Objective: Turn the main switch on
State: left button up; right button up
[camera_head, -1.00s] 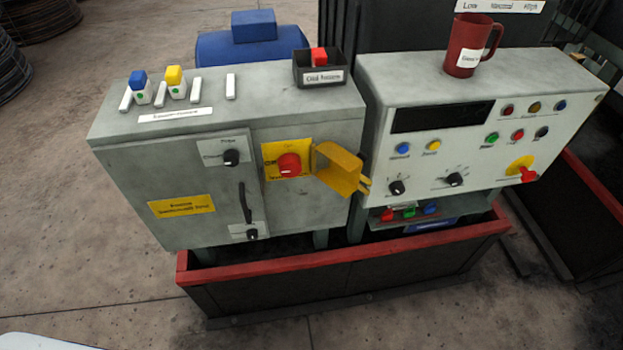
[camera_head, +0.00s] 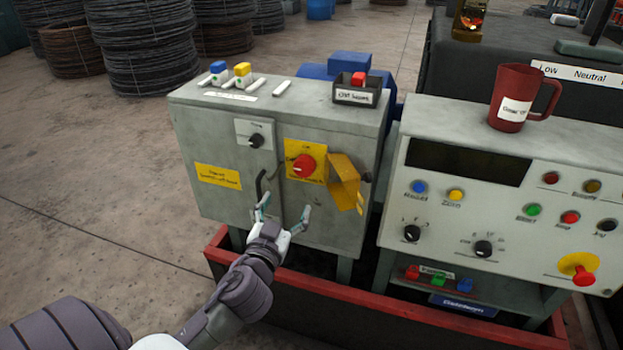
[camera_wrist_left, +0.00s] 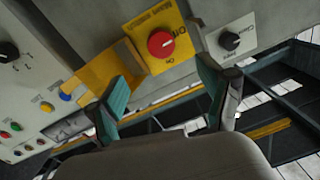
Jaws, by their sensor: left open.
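The main switch is a round red knob (camera_head: 304,165) on a yellow plate (camera_head: 292,148), on the front of the grey cabinet (camera_head: 210,130). A yellow hinged cover (camera_head: 345,180) stands swung open to its right. My left gripper (camera_head: 283,212) is open and empty in front of the cabinet, below the knob. In the left wrist view the red knob (camera_wrist_left: 161,44) lies beyond the gap between the spread fingers (camera_wrist_left: 165,100), and the yellow cover (camera_wrist_left: 103,75) shows behind one finger. My right gripper is not in view.
A black door handle (camera_head: 260,187) and a black rotary knob (camera_head: 256,140) are left of the switch. The control console (camera_head: 455,190) with a red mug (camera_head: 518,95) stands at right. A red-rimmed base (camera_head: 400,308) runs below.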

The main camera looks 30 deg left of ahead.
aim_at(302, 172)
pick_arm(q)
jog(key=p+x, duration=0.2)
jog(key=x, duration=1.1)
jog(key=shift+f, duration=0.1)
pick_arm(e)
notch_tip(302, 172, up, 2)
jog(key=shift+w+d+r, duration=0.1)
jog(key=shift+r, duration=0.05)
pick_arm(q)
jog(key=shift+c, duration=0.3)
jog(key=c, duration=1.1)
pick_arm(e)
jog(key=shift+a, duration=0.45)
